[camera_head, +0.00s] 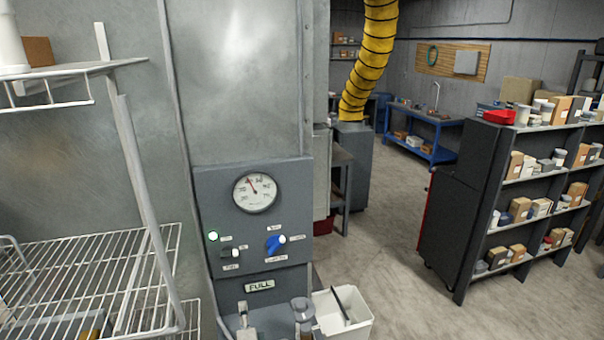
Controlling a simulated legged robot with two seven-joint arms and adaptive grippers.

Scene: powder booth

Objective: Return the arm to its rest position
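I cannot make out either gripper clearly in the head view, and no fingertips show. Small grey parts (245,322) at the bottom edge, below the FULL label, are cut off, and I cannot tell what they belong to. The grey control panel (230,295) stands upright in the middle. It carries a round dial gauge (254,192), a lit green lamp (213,236), a dark switch (230,253) and a blue knob (275,244). I see nothing held.
A white wire rack (130,262) stands close at left. A white bin (345,312) and a grey cylindrical object (303,312) are at the bottom. A stocked dark shelf unit (445,230) stands at right. A blue bench (425,118) is behind. Open floor (390,225) lies between.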

